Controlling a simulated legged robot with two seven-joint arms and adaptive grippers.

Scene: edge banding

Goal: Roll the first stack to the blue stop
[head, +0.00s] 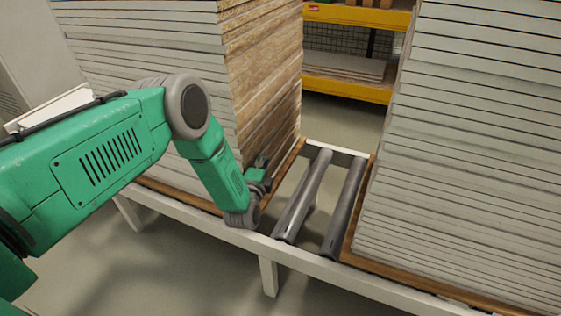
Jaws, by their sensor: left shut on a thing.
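Two tall stacks of grey boards stand on a roller conveyor, each on a brown base board. The left stack (270,60) shows raw chipboard edges on its right side. The right stack (470,130) stands across a short gap of bare rollers. My left gripper (264,170) is low at the left stack's near right corner, by the base board, and is shut on that stack's lower edge; the fingertips are small and partly hidden. I cannot tell which stack is the first. No blue stop is in view. My right gripper is not in view.
Two bare grey rollers (303,195) lie between the stacks. The white conveyor frame (290,255) runs along the near side on legs. A yellow shelf rack (345,88) stands behind the gap. The grey floor in front is clear.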

